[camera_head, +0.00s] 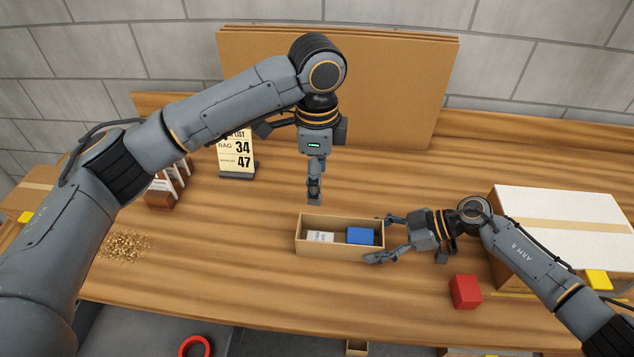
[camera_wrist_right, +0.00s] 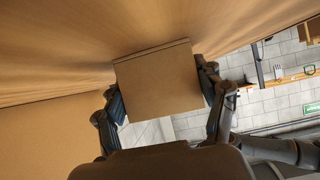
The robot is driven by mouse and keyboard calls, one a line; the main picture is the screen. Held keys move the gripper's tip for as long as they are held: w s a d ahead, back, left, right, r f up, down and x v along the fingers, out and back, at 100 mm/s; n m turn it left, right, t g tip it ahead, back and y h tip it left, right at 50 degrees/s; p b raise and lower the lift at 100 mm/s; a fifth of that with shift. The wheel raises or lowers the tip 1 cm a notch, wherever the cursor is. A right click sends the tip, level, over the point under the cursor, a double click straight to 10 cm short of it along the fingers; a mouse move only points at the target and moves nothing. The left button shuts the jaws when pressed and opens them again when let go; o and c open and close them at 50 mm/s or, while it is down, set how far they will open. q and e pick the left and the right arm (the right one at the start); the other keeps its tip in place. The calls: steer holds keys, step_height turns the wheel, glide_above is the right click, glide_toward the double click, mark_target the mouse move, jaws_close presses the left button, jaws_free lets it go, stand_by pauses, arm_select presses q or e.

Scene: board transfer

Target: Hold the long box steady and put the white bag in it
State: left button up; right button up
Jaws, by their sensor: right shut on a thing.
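The long box (camera_head: 340,248) is an open cardboard tray on the table, in the middle of the head view. A white item with dark print (camera_head: 320,237), which looks like the white bag, lies in its left part. A blue block (camera_head: 360,236) lies in its right part. My right gripper (camera_head: 382,238) is shut on the box's right end, one finger on each side; the right wrist view shows the box's end wall (camera_wrist_right: 158,84) between the fingers. My left gripper (camera_head: 314,198) points down above the box's back left edge. It shows edge-on, so its opening is unclear; I see nothing held.
A red cube (camera_head: 465,292) lies right of the box. A large white-topped carton (camera_head: 560,225) stands at the right. A list card (camera_head: 236,155) and a rack (camera_head: 167,190) stand behind left; small brown grains (camera_head: 125,246) lie at left. Cardboard panels (camera_head: 390,90) lean behind.

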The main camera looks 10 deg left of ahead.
stand_by(0.4)
steer(key=o, duration=1)
steer(key=shift+o, duration=0.3)
steer(key=shift+d+r, duration=0.1)
steer(key=shift+p+v, duration=1.1)
steer(key=shift+v, duration=0.85)
steer(key=shift+p+v, duration=0.8)
steer(key=shift+v, duration=1.15)
